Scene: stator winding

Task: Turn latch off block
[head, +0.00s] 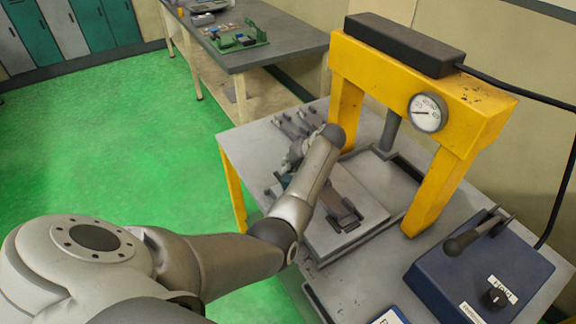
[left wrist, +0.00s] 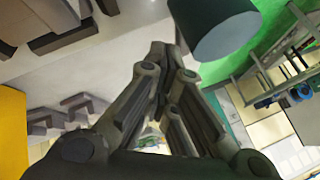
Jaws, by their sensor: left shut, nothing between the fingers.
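My left gripper (head: 290,165) is mostly behind my own forearm in the head view, over the left part of the press table. In the left wrist view its fingers (left wrist: 163,58) come together and are shut with nothing between them. A dark clamp-like piece (head: 346,213), which may be the latch or its block, sits on a light grey plate (head: 322,238) just right of my forearm. I cannot tell latch and block apart. A dark grey cylinder (left wrist: 226,27) shows close to the fingertips in the left wrist view. My right gripper is not in view.
A yellow press frame (head: 347,110) with a round gauge (head: 428,113) stands over the table (head: 245,147). Several small metal fixtures (head: 297,122) lie at its back left. A blue control box (head: 480,275) with a lever is at the right. Green floor is open at left.

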